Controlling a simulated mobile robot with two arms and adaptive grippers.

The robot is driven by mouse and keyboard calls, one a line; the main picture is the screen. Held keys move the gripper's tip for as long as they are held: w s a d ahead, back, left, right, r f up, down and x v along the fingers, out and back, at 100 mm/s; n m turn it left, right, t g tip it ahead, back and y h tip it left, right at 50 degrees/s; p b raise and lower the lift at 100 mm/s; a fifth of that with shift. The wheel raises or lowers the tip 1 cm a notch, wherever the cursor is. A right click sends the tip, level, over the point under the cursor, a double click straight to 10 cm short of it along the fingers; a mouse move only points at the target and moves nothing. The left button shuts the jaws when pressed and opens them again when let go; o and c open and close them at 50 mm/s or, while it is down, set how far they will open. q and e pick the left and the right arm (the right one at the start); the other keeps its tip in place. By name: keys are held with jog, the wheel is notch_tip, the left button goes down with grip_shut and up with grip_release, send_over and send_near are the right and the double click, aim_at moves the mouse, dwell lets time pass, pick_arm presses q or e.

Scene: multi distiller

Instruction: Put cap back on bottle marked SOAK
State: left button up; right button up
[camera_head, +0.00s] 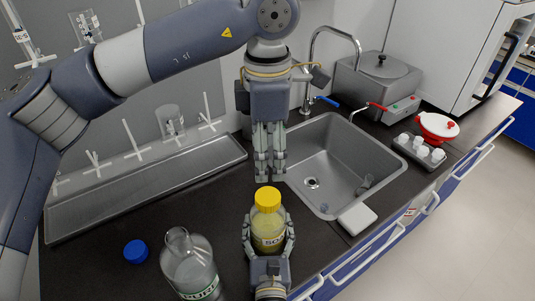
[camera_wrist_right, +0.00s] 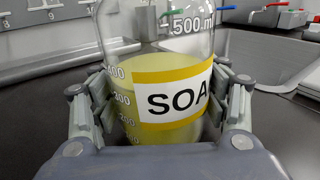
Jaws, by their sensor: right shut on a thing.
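The bottle marked SOAK (camera_head: 268,236) stands upright with pale yellow liquid in it. Its yellow and white label (camera_wrist_right: 172,98) faces the right wrist camera, with the last letter partly hidden. A yellow cap (camera_head: 267,198) sits at the top of the bottle; the wrist view cuts the bottle's top off, and I cannot tell how tightly the cap is seated. My right gripper (camera_head: 268,243) is shut around the bottle's lower body. My left gripper (camera_head: 270,178) points down just above and behind the cap in the head view, with nothing visible in it; its finger opening is unclear.
A clear labelled bottle (camera_head: 189,268) and a blue cap (camera_head: 136,251) are at the left on the dark counter. A metal tray (camera_head: 150,188) lies behind them. The sink (camera_head: 345,165), faucet (camera_head: 333,32) and a holder of small white-topped vials (camera_head: 420,150) are to the right.

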jog(key=o, duration=2.2)
jog(key=shift+c, duration=0.2)
jog(key=s, duration=1.2)
jog(key=shift+d, duration=0.25)
